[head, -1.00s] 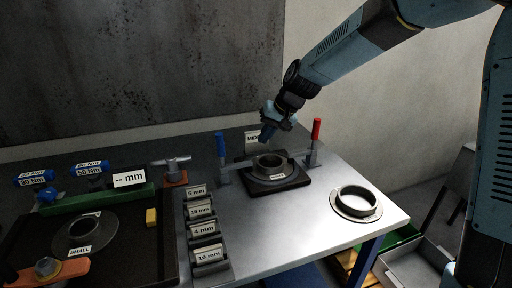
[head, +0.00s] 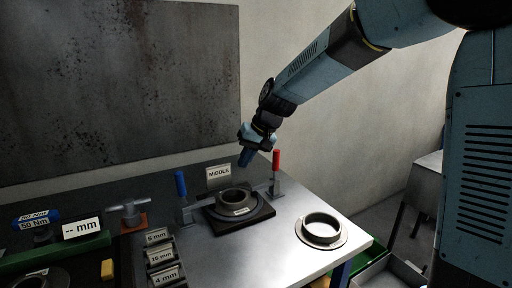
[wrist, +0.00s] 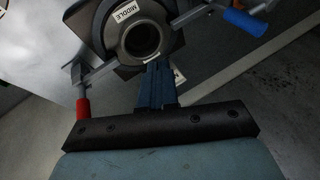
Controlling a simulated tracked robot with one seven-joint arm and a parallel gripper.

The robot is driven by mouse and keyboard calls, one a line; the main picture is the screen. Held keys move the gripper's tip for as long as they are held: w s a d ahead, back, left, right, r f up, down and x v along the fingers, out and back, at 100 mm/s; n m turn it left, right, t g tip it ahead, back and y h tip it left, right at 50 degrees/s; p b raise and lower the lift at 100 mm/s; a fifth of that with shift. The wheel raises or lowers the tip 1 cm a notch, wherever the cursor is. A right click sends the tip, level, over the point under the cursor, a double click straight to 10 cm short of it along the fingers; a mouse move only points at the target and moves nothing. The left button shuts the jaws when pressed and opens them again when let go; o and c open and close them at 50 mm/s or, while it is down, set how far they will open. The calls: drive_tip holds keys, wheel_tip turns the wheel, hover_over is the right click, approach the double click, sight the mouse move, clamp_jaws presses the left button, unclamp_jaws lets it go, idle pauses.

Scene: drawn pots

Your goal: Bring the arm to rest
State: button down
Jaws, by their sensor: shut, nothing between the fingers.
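My gripper (head: 245,159) is shut and empty, pointing down in the air above and behind the middle fixture. In the wrist view its closed blue fingers (wrist: 157,85) point toward the dark flanged ring (wrist: 142,38) labelled MIDDLE. In the head view that ring (head: 236,200) sits on a dark square base (head: 262,213), with a MIDDLE sign (head: 218,175) behind it. I cannot tell the exact gap between fingers and ring, but no contact shows.
A blue-handled clamp (head: 181,185) and a red-handled clamp (head: 276,162) flank the base. A loose flanged ring (head: 321,230) lies at the right of the metal table (head: 280,255). Labelled bins (head: 160,256) stand at the front left. A rusty panel (head: 115,85) hangs behind.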

drive_tip(key=s+d+r+m+t+h, duration=0.1)
drive_tip(key=s+d+r+h, duration=0.15)
drive_tip(key=s+d, duration=0.5)
drive_tip(key=s+d+r+m+t+h, duration=0.15)
drive_tip(key=s+d+r, duration=0.3)
drive_tip(key=d, duration=0.65)
drive_tip(key=s+d+m+t+h, duration=0.1)
drive_tip(key=s+d, duration=1.1)
drive_tip(key=s, duration=0.1)
drive_tip(key=shift+s+f, duration=0.25)
drive_tip(key=shift+f, duration=0.1)
drive_tip(key=shift+t, duration=0.25)
